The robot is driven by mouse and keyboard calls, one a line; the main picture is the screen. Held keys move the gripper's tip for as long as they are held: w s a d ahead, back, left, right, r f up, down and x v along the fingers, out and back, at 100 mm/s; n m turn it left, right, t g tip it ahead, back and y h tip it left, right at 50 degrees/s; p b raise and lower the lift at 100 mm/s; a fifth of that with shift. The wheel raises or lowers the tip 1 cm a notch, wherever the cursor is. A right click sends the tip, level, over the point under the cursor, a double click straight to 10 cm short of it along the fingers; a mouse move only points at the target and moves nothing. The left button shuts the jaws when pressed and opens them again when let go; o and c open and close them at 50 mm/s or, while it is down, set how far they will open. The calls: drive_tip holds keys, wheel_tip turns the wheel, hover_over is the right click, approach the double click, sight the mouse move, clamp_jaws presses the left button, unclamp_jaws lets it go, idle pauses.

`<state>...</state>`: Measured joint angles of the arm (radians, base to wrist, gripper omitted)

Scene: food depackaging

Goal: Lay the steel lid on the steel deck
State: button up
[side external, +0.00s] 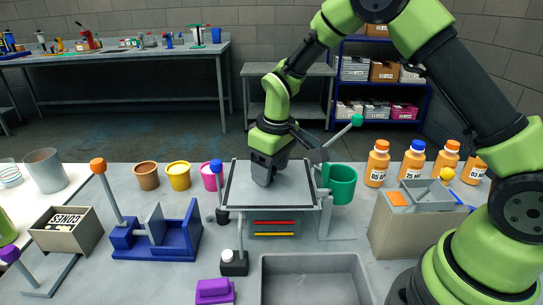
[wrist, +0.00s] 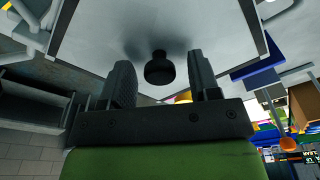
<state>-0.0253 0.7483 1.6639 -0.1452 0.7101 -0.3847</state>
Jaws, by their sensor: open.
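A flat grey steel plate (side external: 243,190), which looks like the steel lid, lies level on top of a low press-like unit (side external: 262,226) with red and yellow bars on its front. I cannot tell the lid's edge from the steel deck in the side view. In the wrist view the plate (wrist: 95,35) fills the top and carries a round black knob (wrist: 160,70). My gripper (side external: 264,178) is over the plate, pointing down. Its two fingers (wrist: 162,84) are open, one on each side of the knob, with gaps visible. The knob is hidden in the side view.
An open grey bin (side external: 313,258) stands in front of the unit. A green cup (side external: 341,185) is close on the right, with a lever between.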

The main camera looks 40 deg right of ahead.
sight(276, 184)
wheel_tip(276, 184, up, 10)
drive_tip(key=s, duration=0.2)
drive_tip(key=s+r+m+t, duration=0.2)
drive_tip(key=s+r, duration=0.3)
drive_tip(key=s, duration=0.3)
drive_tip(key=s+a+r+m+t+y, duration=0.1)
drive_tip(key=s+r+m+t, duration=0.1)
drive_tip(key=s+r, duration=0.2)
drive_tip(key=s, duration=0.3)
drive_tip(key=shift+s+r+m+t+y, duration=0.3)
drive_tip(key=shift+s+r+m, duration=0.05)
drive_tip(key=shift+m, duration=0.05)
drive_tip(key=shift+o, duration=0.3)
drive_tip(key=shift+m+t, duration=0.6)
drive_tip(key=shift+m, duration=0.1)
drive_tip(key=s, duration=0.2)
drive_tip(key=s+f, duration=0.1)
drive_tip(key=s, duration=0.1)
drive_tip(key=shift+s+a, duration=0.2)
drive_tip(key=shift+s, duration=0.1)
